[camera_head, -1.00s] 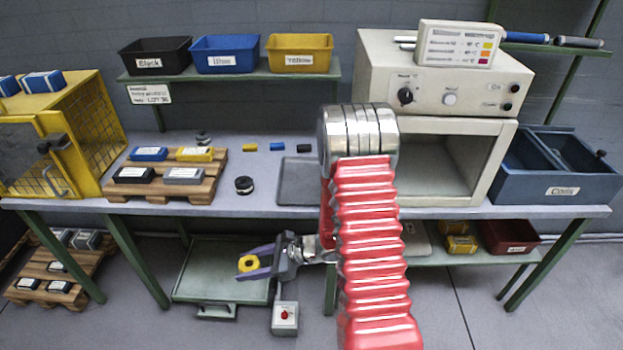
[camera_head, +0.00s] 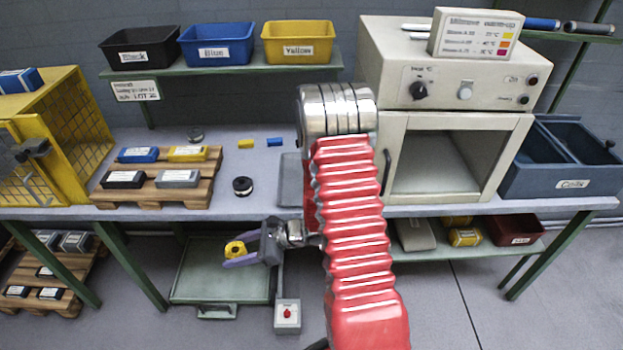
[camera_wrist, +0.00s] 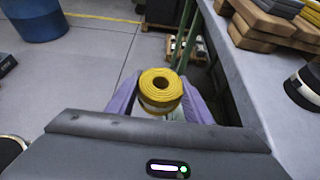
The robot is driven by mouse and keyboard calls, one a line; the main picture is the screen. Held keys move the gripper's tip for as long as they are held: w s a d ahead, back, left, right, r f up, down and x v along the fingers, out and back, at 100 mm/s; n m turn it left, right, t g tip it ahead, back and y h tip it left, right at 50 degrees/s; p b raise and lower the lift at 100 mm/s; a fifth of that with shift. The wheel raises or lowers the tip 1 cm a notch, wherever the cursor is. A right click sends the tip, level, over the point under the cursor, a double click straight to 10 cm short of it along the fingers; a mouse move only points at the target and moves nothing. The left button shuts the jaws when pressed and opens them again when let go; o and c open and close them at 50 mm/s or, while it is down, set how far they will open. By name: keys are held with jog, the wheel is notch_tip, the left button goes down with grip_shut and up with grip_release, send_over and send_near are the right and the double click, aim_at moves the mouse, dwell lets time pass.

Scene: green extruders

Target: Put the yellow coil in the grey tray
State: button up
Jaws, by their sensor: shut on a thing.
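The yellow coil (camera_head: 235,248) is held between the purple fingers of my gripper (camera_head: 238,256), in front of the bench and lower than its top. In the wrist view the coil (camera_wrist: 160,97) is a thick ring with a dark hole, gripped between both fingers, with a pale part below it. The grey tray (camera_head: 291,180) lies flat on the bench top to the right of the gripper. My red arm hides most of the tray, and the part that shows looks empty. The tray is not in the wrist view.
The bench front edge (camera_head: 200,215) lies between gripper and tray. The pale oven (camera_head: 440,150) stands right. A green drawer (camera_head: 190,290) is below the gripper.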

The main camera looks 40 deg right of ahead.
jog(key=shift+d, duration=0.3)
